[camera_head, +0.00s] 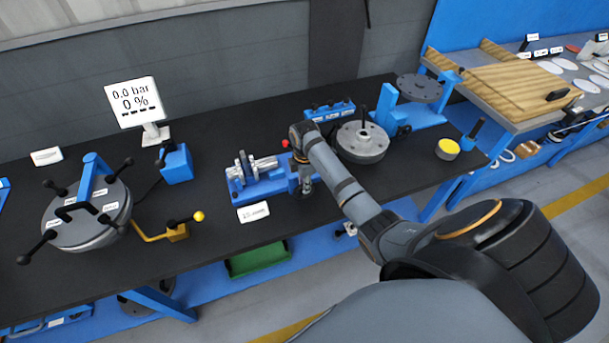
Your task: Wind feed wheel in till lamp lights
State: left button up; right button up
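A blue fixture (262,186) with a metal shaft and upright discs stands on the middle of the black bench. My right gripper (306,190) points down at the right end of this fixture. It is small and partly covered by my own wrist, so I cannot tell whether its fingers are open or touch anything. I cannot make out a feed wheel; my gripper and wrist cover that end of the fixture. A small red round part (285,143) shows just left of my wrist; I cannot tell whether it is the lamp. My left gripper is not in view.
A flanged round part (362,142) lies just right of my forearm. A blue stand (400,115), a yellow-topped pot (447,149) and a display reading 0.0 bar, 0 % (133,102) stand around. A domed vessel (85,222) with black handles and a yellow-knobbed lever (172,229) are at left.

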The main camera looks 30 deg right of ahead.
grip_shut()
